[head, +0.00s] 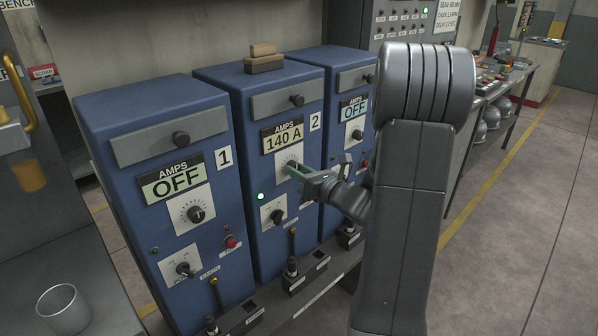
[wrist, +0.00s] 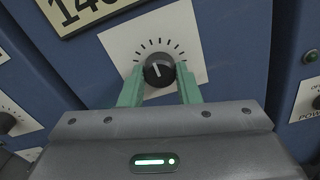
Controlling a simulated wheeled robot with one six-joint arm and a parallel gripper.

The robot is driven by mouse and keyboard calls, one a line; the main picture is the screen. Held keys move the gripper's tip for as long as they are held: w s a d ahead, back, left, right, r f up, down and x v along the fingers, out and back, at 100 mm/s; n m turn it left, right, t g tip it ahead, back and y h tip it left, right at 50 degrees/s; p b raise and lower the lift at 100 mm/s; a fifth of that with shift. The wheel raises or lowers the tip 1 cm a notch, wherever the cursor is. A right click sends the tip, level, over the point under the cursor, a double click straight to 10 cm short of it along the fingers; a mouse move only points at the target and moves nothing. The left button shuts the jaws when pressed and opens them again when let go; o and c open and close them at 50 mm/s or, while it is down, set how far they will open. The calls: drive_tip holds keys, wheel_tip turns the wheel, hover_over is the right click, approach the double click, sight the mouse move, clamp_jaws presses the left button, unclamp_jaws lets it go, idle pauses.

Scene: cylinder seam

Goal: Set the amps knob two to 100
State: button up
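The blue power unit marked 2 (head: 231,90) stands in the middle of three in the head view. Its amps display (head: 283,137) reads 140 A, and part of that display shows in the wrist view (wrist: 85,12). Whether both fingertips press on the knob is hard to tell. In the head view my gripper (head: 295,172) reaches this dial and hides part of it.
Unit 1 (head: 110,117) on the left and a third unit (head: 340,75) on the right both read OFF. Unit 2 has a lit green lamp (head: 261,196) and a lower knob (head: 277,215). Wooden blocks (head: 264,60) lie on top. A metal cup (head: 63,310) stands front left.

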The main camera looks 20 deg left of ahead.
drive_tip(key=shift+f+n+b, duration=0.15)
drive_tip(key=shift+n+b, duration=0.15)
drive_tip(key=shift+b, duration=0.4)
drive_tip(key=n+b, duration=1.5)
drive_tip(key=b, duration=0.5)
drive_tip(key=shift+b, duration=0.35)
drive_tip(key=shift+r+n, duration=0.2)
drive_tip(key=shift+n, duration=0.1)
drive_tip(key=o, duration=1)
